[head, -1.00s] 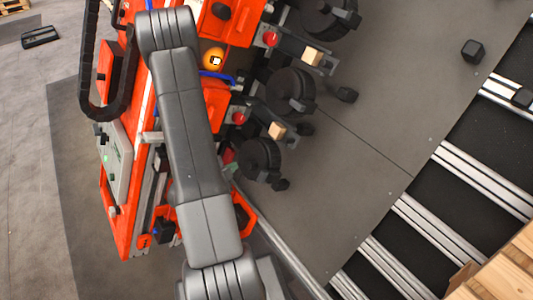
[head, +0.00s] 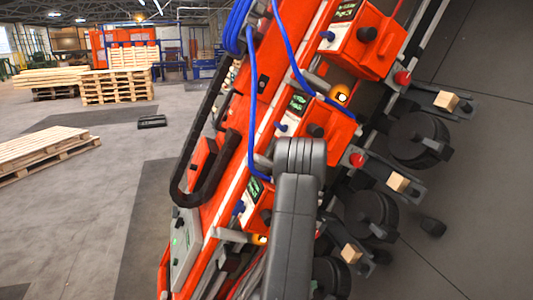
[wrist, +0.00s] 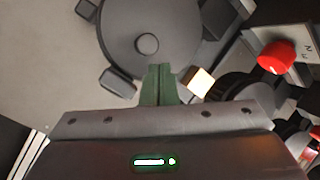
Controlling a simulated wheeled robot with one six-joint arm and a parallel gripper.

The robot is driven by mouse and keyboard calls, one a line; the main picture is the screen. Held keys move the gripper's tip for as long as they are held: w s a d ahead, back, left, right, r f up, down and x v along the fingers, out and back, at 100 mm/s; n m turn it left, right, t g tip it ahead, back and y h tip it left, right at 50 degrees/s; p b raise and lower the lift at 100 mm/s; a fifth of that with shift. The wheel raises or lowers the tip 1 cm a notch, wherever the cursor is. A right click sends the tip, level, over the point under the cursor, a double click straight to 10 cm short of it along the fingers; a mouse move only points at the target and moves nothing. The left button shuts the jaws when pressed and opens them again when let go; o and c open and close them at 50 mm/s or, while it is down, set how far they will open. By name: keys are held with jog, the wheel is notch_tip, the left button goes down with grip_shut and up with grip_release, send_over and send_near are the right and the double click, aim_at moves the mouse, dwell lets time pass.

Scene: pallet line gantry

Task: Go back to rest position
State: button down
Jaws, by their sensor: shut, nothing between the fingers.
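My gripper (wrist: 159,72) shows in the wrist view with its two green fingers together and nothing between them. A dark round disc (wrist: 150,38) with a small hub lies beyond the fingertips. A small light wooden block (wrist: 200,82) is just right of the fingers; I cannot tell if they touch. In the head view my grey arm rises at the lower middle, and the gripper itself is out of that view.
An orange gantry (head: 262,110) with blue hoses runs diagonally through the head view. Dark wheels (head: 418,138) and wooden blocks (head: 446,101) line its right side. A red knob (wrist: 276,54) is near my gripper. Pallets (head: 116,86) stand far left; grey floor (head: 85,225) is open.

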aim_at(327, 283)
jog(key=shift+a+r, duration=0.1)
jog(key=shift+s+a+r+p, duration=0.9)
jog(key=shift+a+r, duration=0.45)
jog(key=shift+a, duration=1)
jog(key=w+d+f+b, duration=0.1)
jog(key=d, duration=0.1)
jog(key=w+d+f, duration=0.1)
jog(key=d+f, duration=0.1)
jog(key=d, duration=0.1)
jog(key=w+d+f+b, duration=0.1)
jog(key=d+f, duration=0.1)
jog(key=d, duration=0.1)
jog(key=shift+d+b, duration=0.2)
jog(key=shift+b, duration=0.15)
jog(key=shift+r, duration=0.15)
jog(key=shift+w+a+r+p, duration=0.1)
jog(key=shift+a+r+p, duration=0.25)
jog(key=shift+a, duration=0.3)
jog(key=shift+w+a+r+p, duration=0.15)
jog(key=shift+a+r+p, duration=0.05)
jog(key=shift+a+p, duration=0.35)
jog(key=shift+w+a+r+p, duration=0.1)
jog(key=shift+a+r+p, duration=0.25)
jog(key=shift+a, duration=0.35)
